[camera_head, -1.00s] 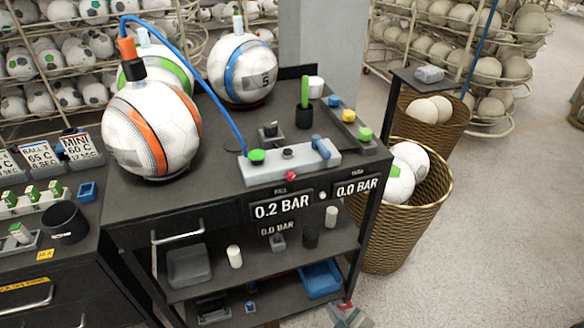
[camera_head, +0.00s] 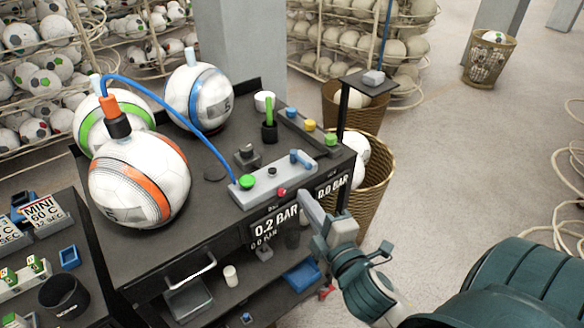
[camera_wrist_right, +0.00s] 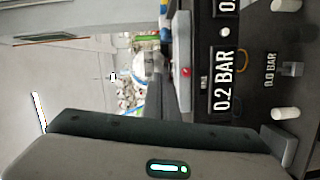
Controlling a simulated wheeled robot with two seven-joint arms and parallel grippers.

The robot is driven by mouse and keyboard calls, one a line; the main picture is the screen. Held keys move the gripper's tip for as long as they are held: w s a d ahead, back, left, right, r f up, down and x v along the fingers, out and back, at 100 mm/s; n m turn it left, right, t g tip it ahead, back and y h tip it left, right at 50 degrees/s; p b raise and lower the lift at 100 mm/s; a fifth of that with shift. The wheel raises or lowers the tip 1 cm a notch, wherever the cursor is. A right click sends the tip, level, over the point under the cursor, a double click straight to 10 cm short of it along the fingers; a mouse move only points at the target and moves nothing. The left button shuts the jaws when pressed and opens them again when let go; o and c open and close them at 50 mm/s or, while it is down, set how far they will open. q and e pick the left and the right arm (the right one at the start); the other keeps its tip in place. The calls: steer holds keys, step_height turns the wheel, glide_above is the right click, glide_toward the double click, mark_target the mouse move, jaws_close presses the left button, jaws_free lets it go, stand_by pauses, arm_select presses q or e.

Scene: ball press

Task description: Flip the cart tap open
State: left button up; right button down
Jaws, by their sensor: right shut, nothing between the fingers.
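The cart tap is a small blue lever (camera_head: 301,157) at the right end of the grey block (camera_head: 268,187) on the cart's front edge. The block also carries a green knob (camera_head: 247,181) and a red button (camera_head: 282,192). My right gripper (camera_head: 308,203) is shut and empty, in front of the cart's front edge, below the lever in the head view and apart from it. My left gripper is not in view.
A blue hose (camera_head: 180,102) runs from the orange-striped ball (camera_head: 150,185) to the block. A wicker basket (camera_head: 372,200) is right of the cart. The floor to the right is mostly clear.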

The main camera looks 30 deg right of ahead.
mark_target(301, 160)
steer(key=shift+d, duration=0.15)
steer(key=shift+w, duration=0.1)
steer(key=w+d, duration=0.1)
steer(key=w, duration=0.2)
steer(key=w+d, duration=0.2)
steer(key=w, duration=0.1)
steer(key=w+d+f, duration=0.1)
steer(key=w+d, duration=0.1)
steer(key=w, duration=0.1)
steer(key=shift+w+d+f+b, duration=0.1)
steer(key=shift+w+b, duration=0.3)
steer(key=shift+d, duration=0.1)
stand_by(0.3)
